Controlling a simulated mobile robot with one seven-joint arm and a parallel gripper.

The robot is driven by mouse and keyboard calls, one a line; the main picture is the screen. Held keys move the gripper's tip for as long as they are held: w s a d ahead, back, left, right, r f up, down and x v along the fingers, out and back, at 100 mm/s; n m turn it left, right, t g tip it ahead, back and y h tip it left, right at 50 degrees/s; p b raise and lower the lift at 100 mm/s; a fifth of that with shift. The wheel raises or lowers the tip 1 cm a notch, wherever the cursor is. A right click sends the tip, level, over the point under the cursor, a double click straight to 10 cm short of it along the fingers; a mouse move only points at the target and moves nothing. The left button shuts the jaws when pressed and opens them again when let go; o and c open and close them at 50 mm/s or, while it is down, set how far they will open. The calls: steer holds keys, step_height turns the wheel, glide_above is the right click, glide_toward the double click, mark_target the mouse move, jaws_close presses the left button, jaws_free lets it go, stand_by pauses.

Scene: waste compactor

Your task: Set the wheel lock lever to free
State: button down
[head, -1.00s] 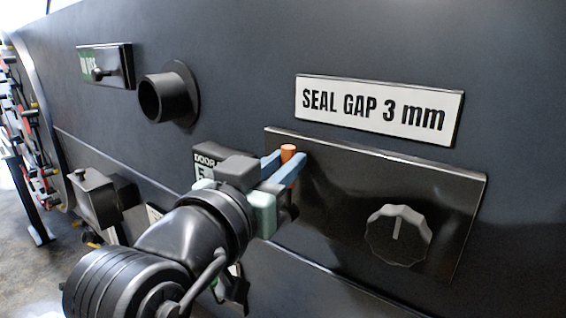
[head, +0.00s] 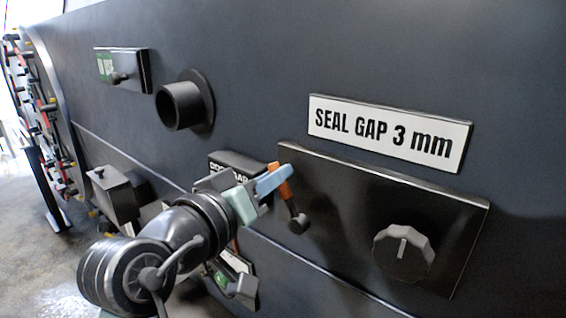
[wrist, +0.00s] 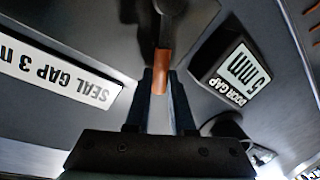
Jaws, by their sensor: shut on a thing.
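The lever has an orange grip (head: 278,173) and a dark arm that runs down and right to a rounded black end on the panel's left part. It leans up and left in the head view. My gripper (head: 275,180), with blue fingers, is shut on the orange grip. In the wrist view the orange grip (wrist: 161,72) lies between the two fingertips of my gripper (wrist: 161,85), with its dark arm running away above. No marking for the lever's positions is readable.
A black panel (head: 350,200) carries a grey round knob (head: 403,252) to the right. Above it is a "SEAL GAP 3 mm" sign (head: 388,133). A "DOOR GAP 5 mm" display (wrist: 240,72) is beside the lever. A black pipe stub (head: 184,104) sticks out at upper left.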

steer(key=shift+w+a+f+n+g+h+p, duration=0.15)
steer(key=shift+w+a+f+n+p, duration=0.25)
steer(key=shift+n, duration=0.35)
steer(key=shift+w+a+f+n+g+h+p, duration=0.1)
steer(key=shift+w+a+f+n+g+p, duration=0.1)
steer(key=shift+a+f+n+p, duration=0.45)
steer(key=shift+w+a+f+n+g+h+p, duration=0.15)
steer(key=shift+w+n+p, duration=0.15)
steer(key=shift+n, duration=0.6)
steer(key=shift+f, duration=0.1)
steer(key=c, duration=0.8)
jaws_free()
steer(key=shift+s, duration=0.1)
steer(key=shift+o, duration=0.2)
